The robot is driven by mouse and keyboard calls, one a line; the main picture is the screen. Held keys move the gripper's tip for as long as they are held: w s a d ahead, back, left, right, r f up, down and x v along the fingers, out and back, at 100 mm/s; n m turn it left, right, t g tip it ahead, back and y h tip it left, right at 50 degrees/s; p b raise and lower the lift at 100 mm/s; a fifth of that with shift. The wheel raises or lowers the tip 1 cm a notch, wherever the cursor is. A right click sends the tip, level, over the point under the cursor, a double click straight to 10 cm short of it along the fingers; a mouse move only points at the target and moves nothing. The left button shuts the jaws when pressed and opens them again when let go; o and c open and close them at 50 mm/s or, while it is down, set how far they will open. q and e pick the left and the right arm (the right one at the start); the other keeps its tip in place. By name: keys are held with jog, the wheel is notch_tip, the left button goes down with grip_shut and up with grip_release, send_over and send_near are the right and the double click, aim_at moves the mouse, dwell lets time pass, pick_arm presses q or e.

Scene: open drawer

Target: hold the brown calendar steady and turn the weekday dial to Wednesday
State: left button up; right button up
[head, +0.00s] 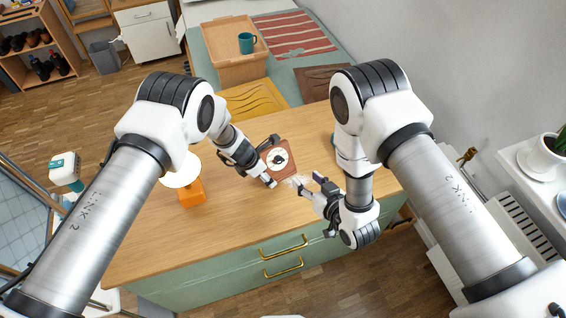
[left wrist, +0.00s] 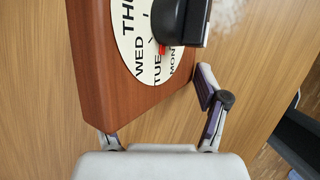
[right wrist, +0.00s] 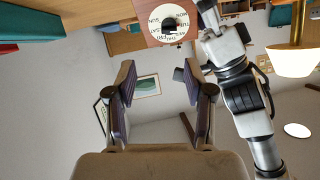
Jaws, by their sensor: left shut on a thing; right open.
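The brown calendar (head: 285,173) stands on the wooden counter, with a round white weekday dial (head: 278,159) on its face. In the left wrist view the dial (left wrist: 126,45) shows THU, WED, TUE and MON around a black knob (left wrist: 168,18). The knob's red mark points at about TUE. My left gripper (head: 269,161) is shut on the calendar's edge; one finger is partly hidden by the calendar (left wrist: 95,90). My right gripper (head: 309,183) is open and empty, apart from the calendar. The right wrist view shows the calendar (right wrist: 140,40) beyond its open fingers (right wrist: 163,85).
An orange lamp (head: 190,192) stands on the counter left of the calendar. A wooden tray (head: 240,75) with a teal mug (head: 246,43) is at the back. Yellow drawer handles (head: 284,246) are on the green front. The counter (head: 215,230) between lamp and front edge is clear.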

aim_at(281, 162)
jog(key=x, duration=0.4)
jog(key=a+x, duration=0.1)
jog(key=x, duration=0.7)
jog(key=shift+s+a, duration=0.2)
jog(key=shift+s, duration=0.05)
jog(key=shift+c, duration=0.4)
grip_shut()
